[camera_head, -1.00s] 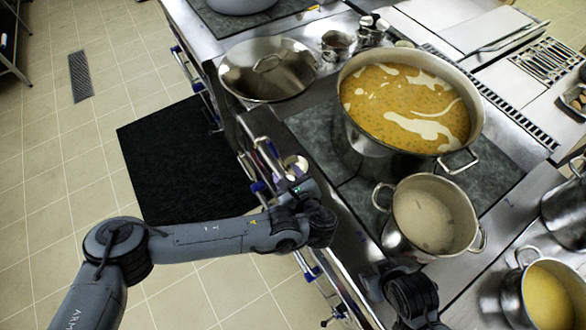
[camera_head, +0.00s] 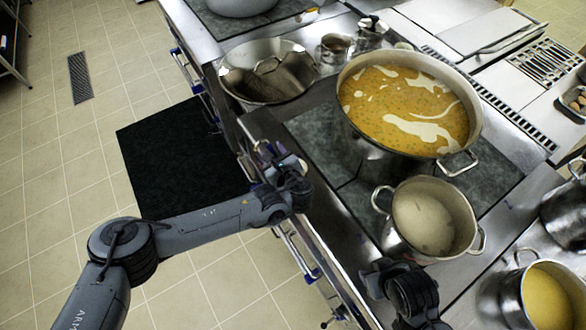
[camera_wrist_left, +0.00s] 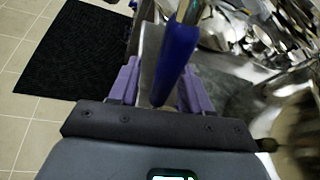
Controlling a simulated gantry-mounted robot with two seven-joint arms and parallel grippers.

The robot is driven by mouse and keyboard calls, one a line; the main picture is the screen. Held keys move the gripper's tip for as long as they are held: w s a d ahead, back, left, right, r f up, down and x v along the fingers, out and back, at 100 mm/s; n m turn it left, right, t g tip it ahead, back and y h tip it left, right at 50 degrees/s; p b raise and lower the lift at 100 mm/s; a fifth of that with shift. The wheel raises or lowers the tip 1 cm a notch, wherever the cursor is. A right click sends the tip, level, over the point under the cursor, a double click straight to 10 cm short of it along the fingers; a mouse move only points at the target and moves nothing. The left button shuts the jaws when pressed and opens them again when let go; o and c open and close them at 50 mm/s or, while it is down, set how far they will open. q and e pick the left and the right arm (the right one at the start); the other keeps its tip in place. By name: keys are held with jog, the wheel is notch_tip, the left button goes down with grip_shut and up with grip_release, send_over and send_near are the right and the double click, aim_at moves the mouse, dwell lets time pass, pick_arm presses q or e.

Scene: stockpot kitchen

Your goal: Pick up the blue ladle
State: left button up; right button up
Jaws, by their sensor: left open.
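My left gripper (camera_head: 270,155) is at the stove's front edge, by the rail. In the left wrist view its two purple fingers (camera_wrist_left: 160,72) stand apart. A blue handle, which looks like the blue ladle's (camera_wrist_left: 177,62), reaches down into the space between the fingers in that picture. I cannot tell whether a finger touches it. The handle's top joins a metal shaft at the upper edge of the view; the ladle's bowl is not seen. In the head view I cannot pick out the ladle behind my gripper.
A large pot of orange soup (camera_head: 405,108) and a smaller pot (camera_head: 435,215) stand on the stove to the right. A wide metal pan (camera_head: 265,72) is behind my left gripper. A black mat (camera_head: 180,160) lies on the tiled floor. Floor space left of the counter is open.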

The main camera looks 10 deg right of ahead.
pick_arm(q)
jog(key=shift+w+f, duration=0.15)
jog(key=shift+w, duration=0.25)
grip_shut()
dwell(1.2)
